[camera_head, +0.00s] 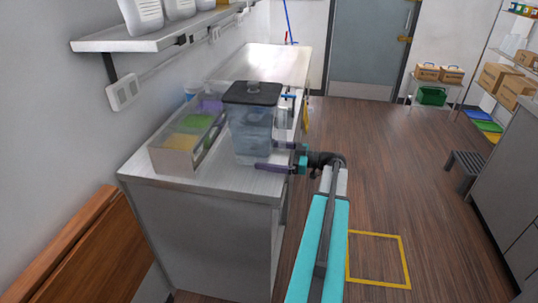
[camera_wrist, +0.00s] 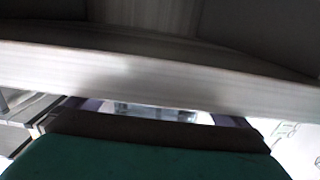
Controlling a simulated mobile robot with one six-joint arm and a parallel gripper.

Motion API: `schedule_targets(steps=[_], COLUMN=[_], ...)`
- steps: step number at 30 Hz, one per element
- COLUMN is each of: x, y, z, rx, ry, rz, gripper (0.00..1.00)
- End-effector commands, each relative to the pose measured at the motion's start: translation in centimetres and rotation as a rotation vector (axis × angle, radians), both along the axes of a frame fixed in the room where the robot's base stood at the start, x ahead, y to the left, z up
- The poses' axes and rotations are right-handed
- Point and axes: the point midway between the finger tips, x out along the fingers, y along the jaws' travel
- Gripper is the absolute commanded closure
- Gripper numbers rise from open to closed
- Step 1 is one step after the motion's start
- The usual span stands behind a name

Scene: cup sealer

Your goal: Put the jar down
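The jar (camera_head: 252,132) is a clear, bluish, square-sided container with a dark lid. In the head view it stands upright at the metal counter's (camera_head: 205,185) right side; I cannot tell whether its base touches the top. My gripper (camera_head: 268,157) reaches in from the right at the jar's lower right side. Its two purple fingers are apart, the near one across the jar's lower corner and the far one partly hidden. I cannot tell whether they press on the jar. In the wrist view a blurred pale band crosses in front of the fingers and hides their tips.
A topping box (camera_head: 180,158) with green, yellow and purple sections stands just left of the jar. A wall shelf (camera_head: 150,40) with white containers hangs above left. Little bare counter shows in front of the jar. Open wooden floor (camera_head: 385,170) lies to the right.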

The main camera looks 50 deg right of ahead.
Motion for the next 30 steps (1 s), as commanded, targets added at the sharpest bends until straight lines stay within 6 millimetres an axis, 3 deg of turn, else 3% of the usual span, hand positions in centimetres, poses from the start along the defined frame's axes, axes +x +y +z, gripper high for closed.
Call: schedule_targets(steps=[14, 30], x=[-0.2, -7.0], y=[-0.1, -4.5], z=[0.2, 0.0], rx=[0.0, -0.001], ry=[0.0, 0.0], rz=[0.0, -0.001], gripper=[0.0, 0.0])
